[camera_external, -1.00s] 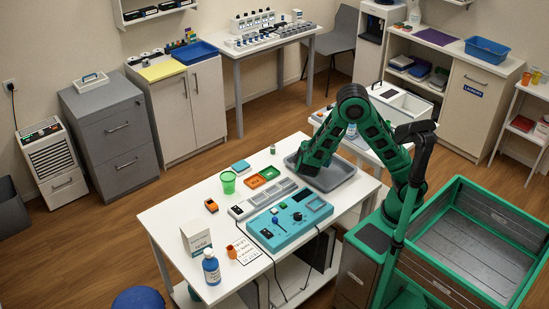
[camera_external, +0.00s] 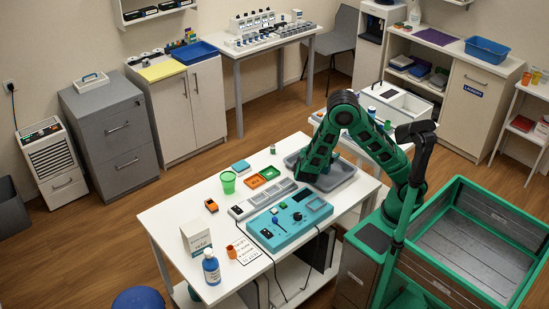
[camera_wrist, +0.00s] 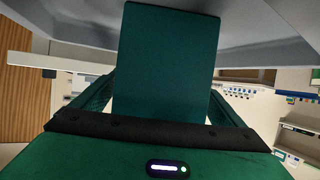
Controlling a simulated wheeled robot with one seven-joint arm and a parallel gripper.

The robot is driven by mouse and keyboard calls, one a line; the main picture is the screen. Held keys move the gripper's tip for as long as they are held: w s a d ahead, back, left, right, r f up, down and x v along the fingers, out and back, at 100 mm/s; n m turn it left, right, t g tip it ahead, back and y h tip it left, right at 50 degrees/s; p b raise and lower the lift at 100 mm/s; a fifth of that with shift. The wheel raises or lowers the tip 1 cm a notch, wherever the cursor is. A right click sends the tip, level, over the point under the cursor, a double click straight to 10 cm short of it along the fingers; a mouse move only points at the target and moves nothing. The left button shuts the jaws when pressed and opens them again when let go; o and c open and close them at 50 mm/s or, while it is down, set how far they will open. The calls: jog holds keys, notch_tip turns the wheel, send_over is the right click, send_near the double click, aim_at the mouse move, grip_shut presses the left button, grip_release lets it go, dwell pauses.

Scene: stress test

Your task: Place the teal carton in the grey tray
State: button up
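The teal carton (camera_wrist: 166,60) fills the space between the two fingers of my gripper (camera_wrist: 161,92) in the wrist view. The fingers flank it closely on both sides, and I take them to be shut on it. The grey tray (camera_external: 347,175) lies on the far right part of the white table. My gripper (camera_external: 308,174) points down at the tray's left part in the external view, where my arm hides the carton. Grey surfaces, likely the tray, show close around the carton's far end in the wrist view (camera_wrist: 268,28). Whether the carton touches the tray floor is unclear.
The white table (camera_external: 172,222) also bears a teal device (camera_external: 290,222), a grey keypad unit (camera_external: 262,199), orange and green small trays (camera_external: 264,177), a green cup (camera_external: 228,182), a white box (camera_external: 196,238) and a blue bottle (camera_external: 211,267). A green-framed bin (camera_external: 480,245) stands at right.

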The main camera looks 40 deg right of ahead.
jog(key=v, duration=1.2)
jog(key=shift+s, duration=0.1)
